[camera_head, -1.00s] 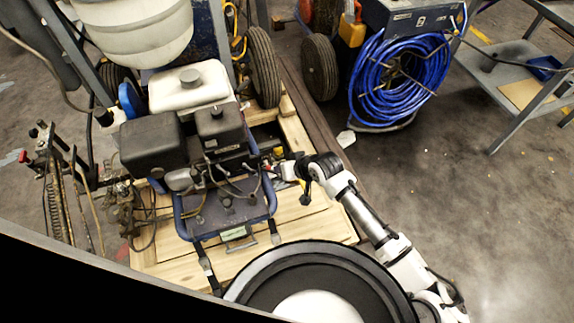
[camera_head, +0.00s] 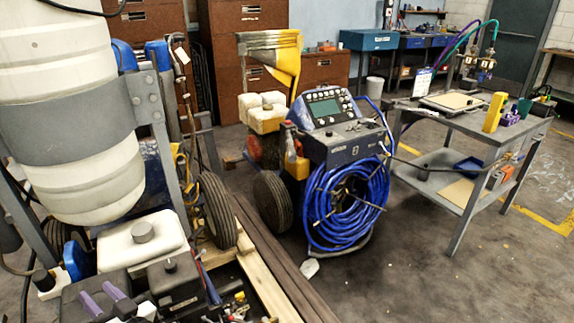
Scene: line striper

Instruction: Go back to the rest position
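My gripper and arm do not show in the present head view, so I cannot see whether the gripper is open or shut. The line striper fills the left side. Its large white tank (camera_head: 75,110) is held by a grey metal band (camera_head: 60,122). Below are its white fuel tank (camera_head: 142,245) and a black engine housing (camera_head: 175,283), cut off by the bottom edge. Two purple pieces (camera_head: 118,291) show at the lower left; I cannot tell what they are.
A second machine with a coiled blue hose (camera_head: 345,205) and a control panel (camera_head: 325,108) stands in the middle. A grey metal cart (camera_head: 465,125) is at the right. Brown cabinets (camera_head: 235,40) stand at the back. The floor (camera_head: 400,285) at the front right is clear.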

